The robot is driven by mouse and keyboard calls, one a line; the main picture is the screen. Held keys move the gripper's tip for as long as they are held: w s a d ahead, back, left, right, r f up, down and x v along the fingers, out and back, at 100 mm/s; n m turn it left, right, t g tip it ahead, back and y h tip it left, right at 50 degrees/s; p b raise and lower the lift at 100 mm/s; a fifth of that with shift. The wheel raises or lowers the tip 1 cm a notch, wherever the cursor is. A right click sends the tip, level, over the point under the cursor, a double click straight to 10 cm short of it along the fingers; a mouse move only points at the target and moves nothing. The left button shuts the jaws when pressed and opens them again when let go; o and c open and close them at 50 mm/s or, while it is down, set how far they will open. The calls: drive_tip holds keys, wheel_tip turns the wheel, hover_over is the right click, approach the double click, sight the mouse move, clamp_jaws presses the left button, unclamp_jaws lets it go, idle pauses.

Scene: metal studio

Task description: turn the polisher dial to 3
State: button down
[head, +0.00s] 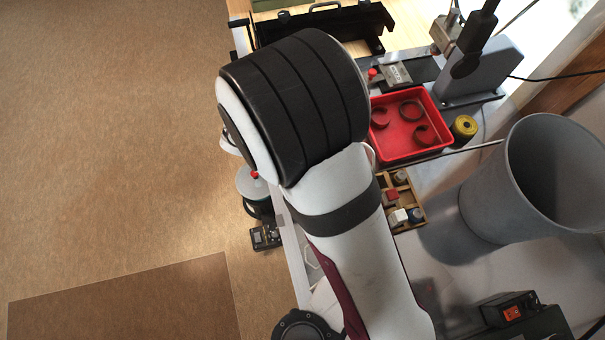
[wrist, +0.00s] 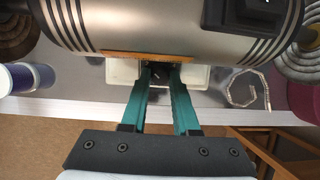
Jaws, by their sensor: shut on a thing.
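The polisher (wrist: 150,25) is a silver cylindrical body with dark stripes, across the top of the wrist view. Below its copper-coloured strip is a pale front panel (wrist: 122,73). A small dark dial (wrist: 161,77) sits at the middle of that panel. My gripper (wrist: 162,70) reaches it with two teal fingers, one on each side, and is shut on the dial. The fingertips cover much of the dial, and its numbers and setting cannot be read. In the head view my arm hides the gripper, and I cannot make out the polisher or dial.
In the head view, a red tray (head: 447,137) with curved pieces, a wooden organiser (head: 415,214), a grey bin (head: 490,200) and a black box with an orange switch (head: 512,312) stand around my arm.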

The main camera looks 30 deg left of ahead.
drive_tip(key=m, duration=0.4)
drive_tip(key=shift+m+t+y, duration=0.3)
drive_tip(key=shift+m+t, duration=0.1)
drive_tip(key=shift+m, duration=1.5)
drive_tip(key=c, duration=0.7)
unclamp_jaws()
drive_tip(key=shift+o, duration=0.2)
